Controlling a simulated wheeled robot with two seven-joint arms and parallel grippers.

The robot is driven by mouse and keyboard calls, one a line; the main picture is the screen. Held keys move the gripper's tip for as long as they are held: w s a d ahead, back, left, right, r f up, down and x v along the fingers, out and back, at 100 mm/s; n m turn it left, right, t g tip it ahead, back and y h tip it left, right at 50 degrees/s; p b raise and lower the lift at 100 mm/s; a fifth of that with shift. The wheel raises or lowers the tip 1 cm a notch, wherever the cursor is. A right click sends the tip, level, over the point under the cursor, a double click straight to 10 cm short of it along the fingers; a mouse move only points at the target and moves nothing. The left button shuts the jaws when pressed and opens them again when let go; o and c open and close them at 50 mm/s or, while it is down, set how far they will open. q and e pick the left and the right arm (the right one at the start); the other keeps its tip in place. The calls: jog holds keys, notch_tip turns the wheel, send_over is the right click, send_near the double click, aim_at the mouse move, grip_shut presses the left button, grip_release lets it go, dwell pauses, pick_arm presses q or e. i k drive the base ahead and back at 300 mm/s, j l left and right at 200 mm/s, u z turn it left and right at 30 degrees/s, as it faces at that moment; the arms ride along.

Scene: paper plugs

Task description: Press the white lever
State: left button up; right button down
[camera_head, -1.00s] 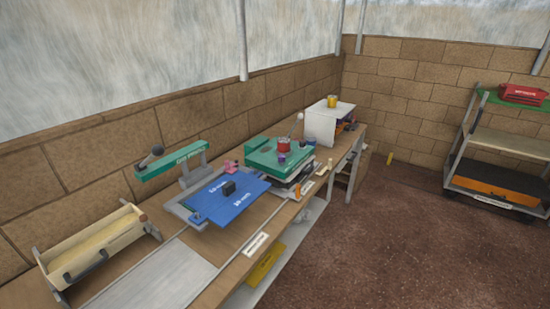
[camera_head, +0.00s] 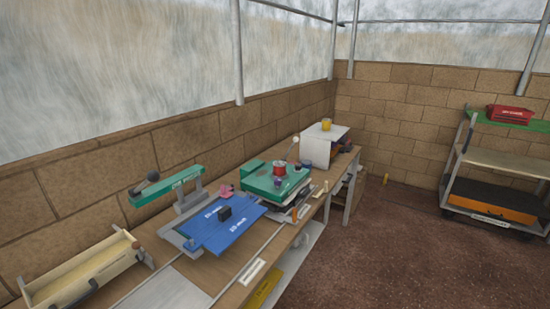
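A small white knob on a thin stalk (camera_head: 295,140), which looks like the white lever, rises at the back right of a green-topped machine (camera_head: 262,180) on the workbench. A red round part (camera_head: 280,168) and a small purple part (camera_head: 279,181) are on the green top. A second green arm with a dark handle (camera_head: 165,187) stands over a grey base further left. Neither of my grippers is in view.
A blue board (camera_head: 222,238) with a black block (camera_head: 224,213) lies on the bench (camera_head: 238,290). A wooden trough (camera_head: 80,277) is at the left. A wheeled shelf (camera_head: 500,160) stands at the far right. The brown floor (camera_head: 380,250) between is clear.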

aim_at(296, 139)
jog(key=i+l+u, duration=0.1)
jog(key=u, duration=0.35)
jog(key=i+l+u, duration=0.1)
jog(key=l+u, duration=0.15)
jog(key=u, duration=0.25)
jog(key=l+u, duration=0.25)
jog(key=u, duration=0.2)
jog(key=l+u, duration=0.15)
jog(key=l, duration=0.35)
jog(key=l+u, duration=0.1)
jog(key=l, duration=0.4)
jog(key=l+u, duration=0.15)
jog(key=l, duration=0.4)
jog(key=l+u, duration=0.15)
jog(key=l, duration=0.35)
jog(key=k+l+u, duration=0.15)
jog(key=l, duration=0.3)
jog(key=k+l+u, duration=0.1)
jog(key=l, duration=0.4)
jog(key=k+l+u, duration=0.15)
jog(key=l, duration=0.35)
jog(key=k+l, duration=0.1)
jog(key=l, duration=0.4)
jog(key=k+l, duration=0.1)
jog(key=l, duration=0.35)
jog(key=k+l, duration=0.15)
jog(key=l, duration=0.35)
